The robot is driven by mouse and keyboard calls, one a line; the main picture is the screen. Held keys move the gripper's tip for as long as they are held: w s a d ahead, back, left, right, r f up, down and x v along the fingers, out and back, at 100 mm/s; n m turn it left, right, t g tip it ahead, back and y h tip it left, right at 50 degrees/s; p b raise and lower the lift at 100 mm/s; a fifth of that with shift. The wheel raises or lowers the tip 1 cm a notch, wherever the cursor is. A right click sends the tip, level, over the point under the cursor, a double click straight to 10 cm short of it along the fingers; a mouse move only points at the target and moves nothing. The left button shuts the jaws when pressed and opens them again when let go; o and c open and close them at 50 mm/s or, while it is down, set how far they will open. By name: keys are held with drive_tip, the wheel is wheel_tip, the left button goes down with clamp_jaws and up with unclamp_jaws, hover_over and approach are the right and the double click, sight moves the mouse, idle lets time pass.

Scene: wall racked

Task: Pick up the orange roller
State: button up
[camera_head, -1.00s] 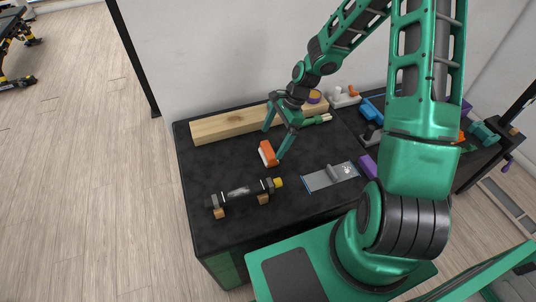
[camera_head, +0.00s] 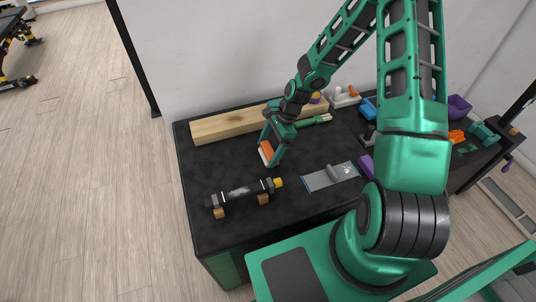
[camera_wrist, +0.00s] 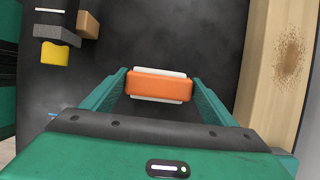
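The orange roller (camera_head: 265,153), an orange body with white strips along two sides, sits on the dark worktop near its middle. It also shows in the wrist view (camera_wrist: 159,86), between the fingertips. My gripper (camera_head: 268,153) is lowered over it, one finger at each end. The fingers (camera_wrist: 160,84) are apart, with the roller's ends very close to them. I see no clear sign of a firm grip; contact is hard to judge.
A wooden beam (camera_head: 230,124) lies behind, along the wall. A dark bar with a yellow end (camera_head: 240,193) rests on wooden blocks in front. A grey plate with a handle (camera_head: 321,180) lies to the right, and a green-handled tool (camera_head: 313,121) behind.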

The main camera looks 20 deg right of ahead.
sight(264, 150)
drive_tip(key=c, duration=0.6)
drive_tip(key=shift+r, duration=0.1)
drive_tip(key=shift+r, duration=0.75)
wheel_tip(264, 150, up, 3)
drive_tip(key=shift+f, duration=0.1)
drive_tip(key=s+a+r, duration=0.2)
drive_tip(key=s, duration=0.1)
drive_tip(key=s+a+r, duration=0.2)
drive_tip(key=s, duration=0.1)
drive_tip(key=s+a+r, duration=0.2)
drive_tip(key=s, duration=0.1)
drive_tip(key=shift+s+a+r, duration=0.1)
drive_tip(key=shift+s+r, duration=0.2)
drive_tip(key=shift+s, duration=0.1)
